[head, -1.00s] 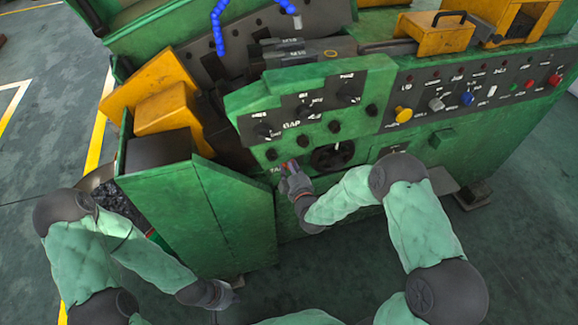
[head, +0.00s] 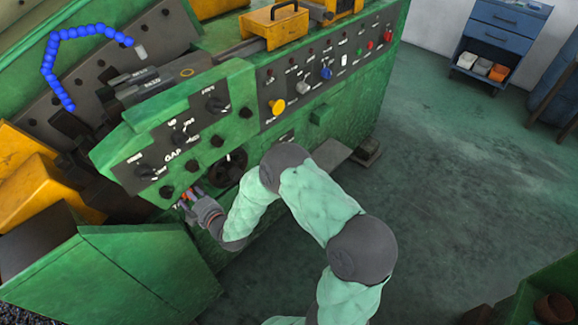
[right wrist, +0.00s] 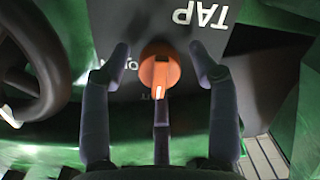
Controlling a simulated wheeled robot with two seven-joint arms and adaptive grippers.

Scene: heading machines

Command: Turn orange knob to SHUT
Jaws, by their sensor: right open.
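The orange knob (right wrist: 160,70) sits on a dark panel under an upside-down TAP label (right wrist: 201,14) in the right wrist view. A pale mark on the knob points toward the bottom of that picture. Lettering beside and below the knob is partly hidden by the finger and knob. My right gripper (right wrist: 161,52) is open, with one finger on each side of the knob and a gap showing on both sides. In the head view my right gripper (head: 197,207) is at the lower edge of the green machine's panel, where the knob cannot be made out clearly. My left gripper is out of view.
A black handwheel (head: 229,169) is close beside the right gripper. The green machine's control panel (head: 345,62) has several coloured buttons. A green housing (head: 120,262) stands at lower left. Open floor (head: 440,170) lies to the right, with a blue drawer cabinet (head: 505,35) behind.

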